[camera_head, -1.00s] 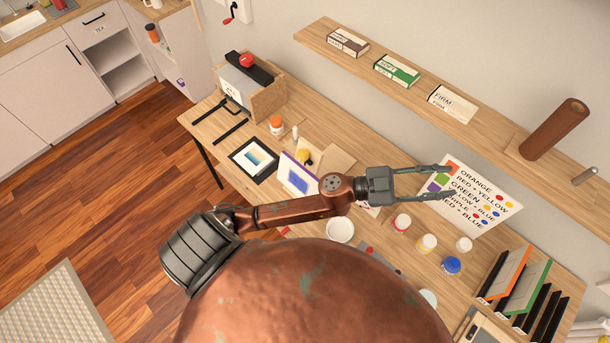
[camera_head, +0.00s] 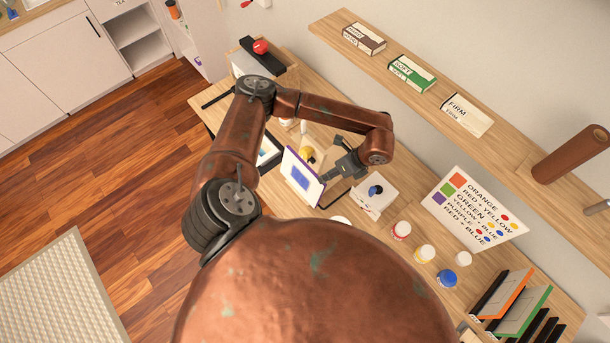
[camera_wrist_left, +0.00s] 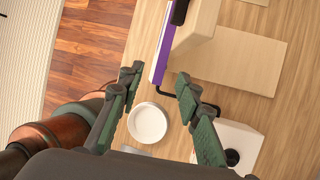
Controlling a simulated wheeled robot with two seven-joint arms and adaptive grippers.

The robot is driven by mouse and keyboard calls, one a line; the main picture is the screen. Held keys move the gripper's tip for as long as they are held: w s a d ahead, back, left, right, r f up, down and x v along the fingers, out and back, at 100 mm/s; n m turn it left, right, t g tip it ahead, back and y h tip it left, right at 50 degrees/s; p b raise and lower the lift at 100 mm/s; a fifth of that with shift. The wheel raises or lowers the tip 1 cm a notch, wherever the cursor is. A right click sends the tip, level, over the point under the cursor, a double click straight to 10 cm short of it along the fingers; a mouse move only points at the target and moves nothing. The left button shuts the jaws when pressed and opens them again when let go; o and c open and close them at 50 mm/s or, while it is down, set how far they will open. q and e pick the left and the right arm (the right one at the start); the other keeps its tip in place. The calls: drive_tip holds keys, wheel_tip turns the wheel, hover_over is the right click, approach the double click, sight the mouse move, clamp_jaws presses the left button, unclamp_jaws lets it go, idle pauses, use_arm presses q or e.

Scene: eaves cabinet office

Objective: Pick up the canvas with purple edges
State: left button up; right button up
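The canvas with purple edges (camera_head: 303,178) stands upright on the wooden desk, its white face with a blue-purple square turned to the lower left in the head view. In the left wrist view its purple edge (camera_wrist_left: 164,62) runs up from between the fingertips. My left gripper (camera_head: 326,176) is close beside the canvas, on its right in the head view. In the left wrist view the left gripper (camera_wrist_left: 161,82) is open, its fingertips wide apart on either side of the canvas's near end. I cannot tell whether they touch it. My right gripper is not in view.
A white bowl (camera_wrist_left: 148,123) lies below the canvas in the left wrist view. A white box (camera_head: 374,198) with a dark knob, paint jars (camera_head: 424,253) and a colour chart (camera_head: 470,210) stand to the right. A pale block (camera_wrist_left: 192,35) stands close behind the canvas.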

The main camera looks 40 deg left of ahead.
use_arm(q)
drive_tip(key=p+x, duration=0.2)
drive_tip(key=x, duration=0.4)
drive_tip(key=shift+f+p, duration=0.1)
drive_tip(key=shift+p, duration=0.25)
drive_tip(key=shift+a+f, duration=0.2)
drive_tip(key=shift+f, duration=0.1)
drive_tip(key=shift+c, duration=0.3)
clamp_jaws()
